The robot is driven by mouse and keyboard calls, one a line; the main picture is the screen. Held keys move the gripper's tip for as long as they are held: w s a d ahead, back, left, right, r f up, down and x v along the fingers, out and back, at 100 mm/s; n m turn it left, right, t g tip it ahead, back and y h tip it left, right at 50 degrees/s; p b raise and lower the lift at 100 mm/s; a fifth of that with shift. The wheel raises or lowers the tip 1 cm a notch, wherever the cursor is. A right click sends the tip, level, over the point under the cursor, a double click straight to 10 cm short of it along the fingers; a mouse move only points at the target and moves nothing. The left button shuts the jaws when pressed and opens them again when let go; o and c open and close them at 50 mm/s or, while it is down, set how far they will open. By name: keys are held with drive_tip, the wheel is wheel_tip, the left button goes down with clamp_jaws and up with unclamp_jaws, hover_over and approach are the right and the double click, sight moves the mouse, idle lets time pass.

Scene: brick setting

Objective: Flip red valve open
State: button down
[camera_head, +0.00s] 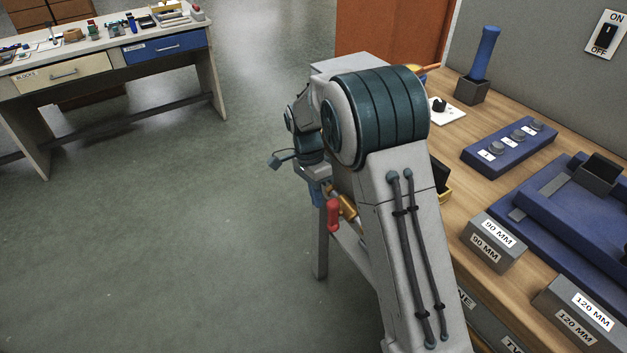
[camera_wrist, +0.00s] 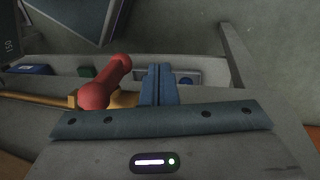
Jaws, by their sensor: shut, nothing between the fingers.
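The red valve handle (camera_head: 333,215) sits on a brass valve body (camera_head: 347,203) at the left edge of the workbench in the head view, partly hidden behind my arm. In the wrist view, the red handle (camera_wrist: 108,80) has rounded ends and slants up to the right from the brass fitting (camera_wrist: 124,99). A brass pipe (camera_wrist: 35,99) runs left from it. My gripper (camera_wrist: 160,70) has its blue fingers together, just right of the handle, with nothing between them. In the head view, my gripper (camera_head: 319,196) is beside the valve; whether it touches the handle cannot be told.
A white table (camera_head: 110,45) stands far left. The floor between is clear.

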sight(333, 216)
drive_tip(key=s+d, duration=0.1)
drive_tip(key=s+d+f, duration=0.1)
drive_tip(key=s, duration=0.1)
drive_tip(key=shift+s+d+f, duration=0.1)
drive_tip(key=shift+f, duration=0.05)
drive_tip(key=shift+p, duration=0.3)
